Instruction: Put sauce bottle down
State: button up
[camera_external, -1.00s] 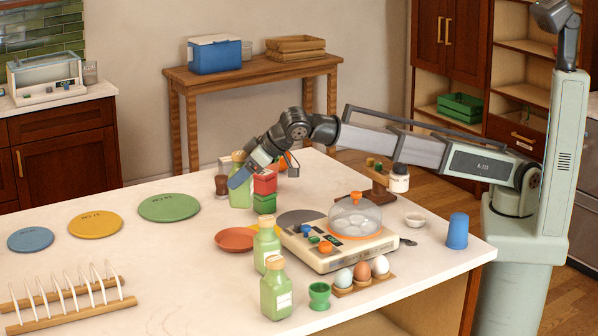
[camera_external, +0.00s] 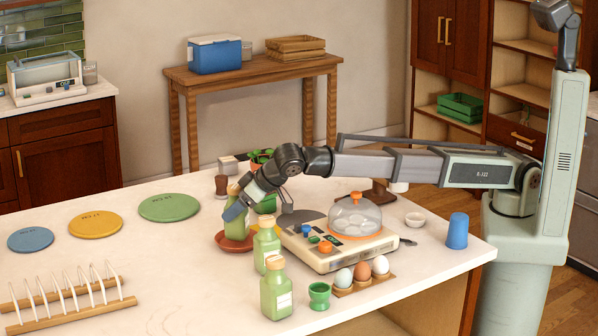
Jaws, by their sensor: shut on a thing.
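My gripper (camera_external: 236,210) is shut on a green bottle (camera_external: 237,232), the sauce bottle, around its upper body. The bottle is nearly upright, with its pale cap showing above the fingers. Its base is over the terracotta dish (camera_external: 222,245); I cannot tell whether it touches the dish. Two similar green bottles with pale labels stand in front, one close to the dish (camera_external: 266,240) and one nearer the front edge (camera_external: 275,293).
The egg cooker (camera_external: 345,250) with a clear dome stands right of the bottles. A green egg cup (camera_external: 319,295) and an egg holder (camera_external: 350,290) are in front. Flat plates (camera_external: 168,208) lie at left. The left-middle counter is clear.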

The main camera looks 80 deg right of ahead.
jog(key=shift+f, duration=0.65)
jog(key=shift+f, duration=0.15)
jog(key=o, duration=1.4)
jog(key=v, duration=1.2)
